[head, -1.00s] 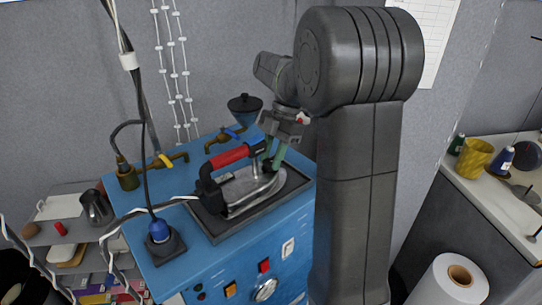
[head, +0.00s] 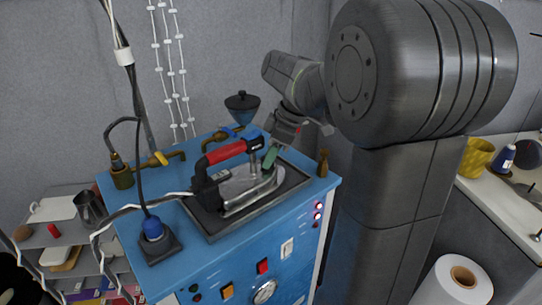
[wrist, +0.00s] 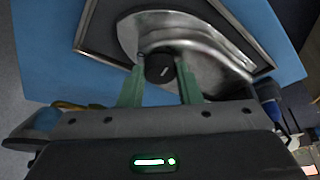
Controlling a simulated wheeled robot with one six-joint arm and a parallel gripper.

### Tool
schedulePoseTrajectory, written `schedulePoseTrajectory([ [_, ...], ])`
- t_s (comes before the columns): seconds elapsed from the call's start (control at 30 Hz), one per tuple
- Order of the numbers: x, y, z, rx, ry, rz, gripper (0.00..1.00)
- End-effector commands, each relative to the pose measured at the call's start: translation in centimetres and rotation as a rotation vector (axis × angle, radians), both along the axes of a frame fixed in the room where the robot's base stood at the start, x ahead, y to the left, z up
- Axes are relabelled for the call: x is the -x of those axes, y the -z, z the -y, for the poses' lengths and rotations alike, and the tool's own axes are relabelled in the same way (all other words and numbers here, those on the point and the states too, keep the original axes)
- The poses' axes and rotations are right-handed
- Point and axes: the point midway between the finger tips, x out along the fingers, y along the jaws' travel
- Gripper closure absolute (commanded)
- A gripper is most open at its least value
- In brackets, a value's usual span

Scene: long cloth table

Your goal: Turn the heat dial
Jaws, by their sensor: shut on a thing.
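The iron (head: 248,187) has a red handle and a silver body and sits on a dark-framed rest on the blue machine. Its heat dial (wrist: 159,68) is a small black round knob with a pale mark, seen in the wrist view. My gripper (wrist: 160,76) has green fingers, one on each side of the dial, closed on it. In the head view my gripper (head: 269,158) reaches down to the iron's right side behind the handle, and the dial is hidden there by the fingers.
The blue machine (head: 200,262) has switches and a gauge on its front. A brass fitting (head: 322,163) stands near the right edge.

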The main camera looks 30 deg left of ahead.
Motion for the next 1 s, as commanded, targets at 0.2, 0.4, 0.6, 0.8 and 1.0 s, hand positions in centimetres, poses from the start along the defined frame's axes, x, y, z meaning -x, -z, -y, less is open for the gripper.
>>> schedulePoseTrajectory([
  [0.2,0.14,0.01,0.06,0.001,0.107,0.002,0.92],
  [0.4,0.14,-0.03,0.05,0.000,0.157,0.001,0.92],
  [0.6,0.15,-0.03,0.06,0.000,0.171,0.001,0.92],
  [0.8,0.14,-0.03,0.07,0.000,0.171,0.001,0.92],
  [1.0,0.15,-0.02,0.07,0.000,0.171,0.001,0.49],
])
